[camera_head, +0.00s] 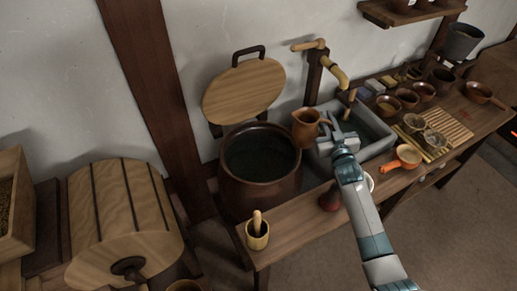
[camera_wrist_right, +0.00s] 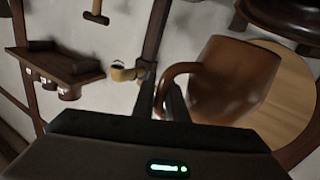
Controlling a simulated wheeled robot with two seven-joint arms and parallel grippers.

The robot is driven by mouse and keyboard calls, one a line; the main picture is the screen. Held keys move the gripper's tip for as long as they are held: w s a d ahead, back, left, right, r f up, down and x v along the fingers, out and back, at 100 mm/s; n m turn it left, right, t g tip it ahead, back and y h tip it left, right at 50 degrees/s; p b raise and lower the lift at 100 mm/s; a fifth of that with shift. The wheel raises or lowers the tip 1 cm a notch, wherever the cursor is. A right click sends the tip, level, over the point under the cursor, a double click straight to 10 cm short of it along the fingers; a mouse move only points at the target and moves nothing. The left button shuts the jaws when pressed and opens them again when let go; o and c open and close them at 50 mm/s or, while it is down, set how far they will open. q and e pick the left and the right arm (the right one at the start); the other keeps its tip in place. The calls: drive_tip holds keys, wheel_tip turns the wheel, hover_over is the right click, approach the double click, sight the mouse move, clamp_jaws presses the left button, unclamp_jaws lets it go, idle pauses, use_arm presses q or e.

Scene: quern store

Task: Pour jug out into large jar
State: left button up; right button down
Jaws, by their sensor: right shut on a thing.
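The brown jug (camera_head: 304,131) is held up beside the right rim of the large jar (camera_head: 259,196), between the jar and the stone sink. It looks near upright, perhaps slightly tilted; its contents are hidden. The large jar is dark brown, open at the top, with dark liquid inside. My right gripper (camera_head: 330,126) is shut on the jug's handle. In the right wrist view the jug (camera_wrist_right: 240,78) fills the right side, its handle at my gripper's fingers (camera_wrist_right: 164,95). My left gripper is not in view.
A round wooden lid (camera_head: 243,91) leans behind the jar. A stone sink (camera_head: 372,137) with a bamboo spout (camera_head: 336,72) lies right of the jug. A pestle cup (camera_head: 257,235) and dark flask (camera_head: 330,198) stand on the bench (camera_head: 290,235). A wooden drum (camera_head: 120,220) is at left.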

sight(303, 117)
drive_tip(key=shift+a+r, duration=0.1)
drive_tip(key=shift+a, duration=0.1)
drive_tip(key=shift+w+a+f+n, duration=0.15)
drive_tip(key=shift+a+f+n, duration=0.35)
drive_tip(key=shift+n, duration=0.5)
drive_tip(key=shift+w+a+n+g, duration=0.25)
drive_tip(key=shift+a+n+g, duration=0.25)
drive_tip(key=shift+a+n, duration=0.7)
drive_tip(key=a+n, duration=0.1)
drive_tip(key=a+p, duration=0.1)
drive_tip(key=a+n+h+p, duration=0.1)
drive_tip(key=shift+w+r+n+g, duration=0.25)
drive_tip(key=shift+w+n+g, duration=0.05)
drive_tip(key=shift+w, duration=0.05)
drive_tip(key=shift+w+a+r+n+p, duration=0.1)
drive_tip(key=shift+w+a+n+p, duration=0.05)
drive_tip(key=shift+a+n+p, duration=0.55)
drive_tip(key=shift+w+a+n+h+p, duration=0.1)
drive_tip(key=shift+a+n+h+p, duration=0.3)
drive_tip(key=shift+n, duration=0.5)
